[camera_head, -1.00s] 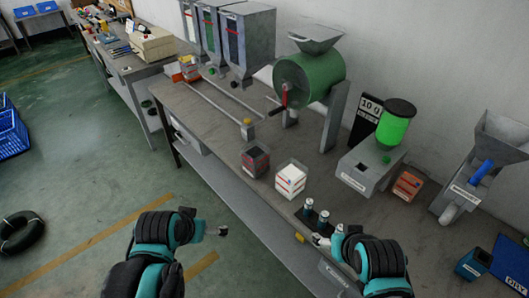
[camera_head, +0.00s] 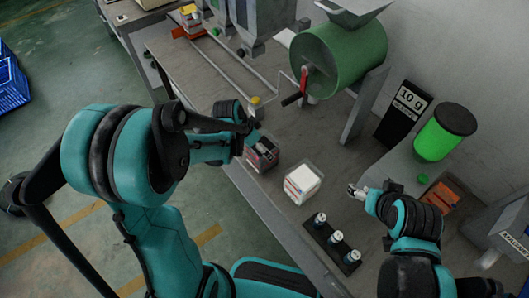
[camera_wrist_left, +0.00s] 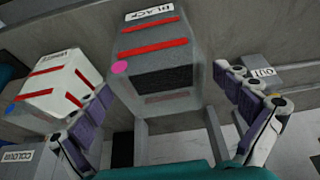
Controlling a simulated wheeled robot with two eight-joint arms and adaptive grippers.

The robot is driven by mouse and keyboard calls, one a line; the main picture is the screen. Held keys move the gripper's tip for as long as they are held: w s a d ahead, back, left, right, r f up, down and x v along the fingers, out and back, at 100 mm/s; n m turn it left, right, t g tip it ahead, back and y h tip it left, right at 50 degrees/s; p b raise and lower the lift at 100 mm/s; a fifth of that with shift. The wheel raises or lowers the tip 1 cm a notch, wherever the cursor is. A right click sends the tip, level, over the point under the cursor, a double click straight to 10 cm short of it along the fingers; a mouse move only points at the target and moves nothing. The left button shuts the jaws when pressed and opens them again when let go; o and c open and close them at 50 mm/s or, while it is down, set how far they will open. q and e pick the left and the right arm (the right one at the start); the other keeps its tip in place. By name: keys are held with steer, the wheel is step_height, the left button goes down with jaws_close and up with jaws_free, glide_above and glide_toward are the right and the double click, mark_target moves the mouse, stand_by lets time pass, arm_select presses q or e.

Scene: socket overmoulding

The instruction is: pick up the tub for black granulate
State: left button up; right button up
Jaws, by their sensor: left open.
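The tub for black granulate (camera_head: 262,157) is a clear square tub with dark contents and red stripes, standing on the bench. In the left wrist view, the tub (camera_wrist_left: 160,50) carries a BLACK label and a pink dot. My left gripper (camera_wrist_left: 165,95) is open, with one finger on each side of the tub; I cannot tell whether they touch it. In the head view, my left gripper (camera_head: 248,145) is at the tub and partly hidden by my arm. My right gripper (camera_head: 357,190) is above the bench, right of the white tub; its opening is too small to judge.
A white-filled tub (camera_head: 302,183) stands close to the right of the black one. A rack with several small cylinders (camera_head: 332,240) is nearer the front edge. Rails (camera_head: 235,70) run along the bench.

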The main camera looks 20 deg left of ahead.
arm_select(q)
steer(key=x, duration=0.1)
steer(key=b+x, duration=0.1)
steer(key=x, duration=0.1)
steer(key=b+x, duration=0.1)
steer(key=x, duration=0.1)
steer(key=shift+w+d, duration=0.3)
steer(key=shift+w, duration=0.1)
steer(key=shift+r, duration=0.1)
steer(key=c, duration=1.7)
